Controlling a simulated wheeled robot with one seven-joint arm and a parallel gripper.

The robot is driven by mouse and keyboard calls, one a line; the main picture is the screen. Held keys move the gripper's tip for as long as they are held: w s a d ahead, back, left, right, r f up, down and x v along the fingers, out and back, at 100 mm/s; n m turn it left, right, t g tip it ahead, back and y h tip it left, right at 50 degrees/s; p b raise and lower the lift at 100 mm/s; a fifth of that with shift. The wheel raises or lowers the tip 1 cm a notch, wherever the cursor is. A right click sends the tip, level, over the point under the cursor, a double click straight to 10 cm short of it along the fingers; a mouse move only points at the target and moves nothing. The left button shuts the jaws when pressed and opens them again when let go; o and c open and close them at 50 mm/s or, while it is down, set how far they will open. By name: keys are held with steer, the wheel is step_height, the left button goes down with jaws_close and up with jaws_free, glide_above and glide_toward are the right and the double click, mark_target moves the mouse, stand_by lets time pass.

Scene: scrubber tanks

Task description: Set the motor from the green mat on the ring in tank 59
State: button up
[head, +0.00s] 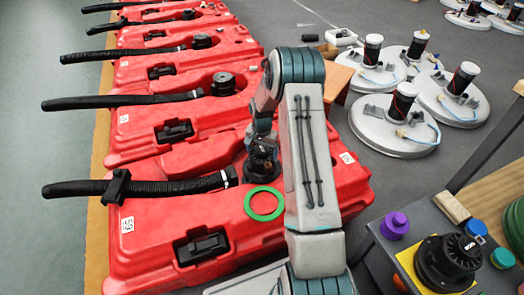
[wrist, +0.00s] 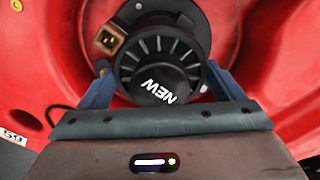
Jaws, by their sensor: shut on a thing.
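The motor is black and finned, with "NEW" printed on its cap. In the wrist view the motor (wrist: 165,62) sits upright between the two blue fingers of my gripper (wrist: 163,86), which are shut on its sides. A connector shows at its upper left. In the head view the motor (head: 262,160) is at the red recess of the nearest tank, tank 59 (head: 140,250). A label reading 59 (wrist: 12,138) shows in the wrist view. A dark round base lies beneath the motor; I cannot tell whether the motor touches the ring there.
A green ring (head: 250,212) lies on top of tank 59, near the recess. A black hose (head: 150,187) lies across the tank's left part. Another motor (head: 450,258) stands on a yellow mat (head: 432,283) on the table at right. White round units stand on the floor behind.

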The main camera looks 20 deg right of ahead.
steer(key=shift+r, duration=0.1)
steer(key=o, duration=1.8)
steer(key=shift+r+p, duration=2.35)
steer(key=shift+r, duration=1.05)
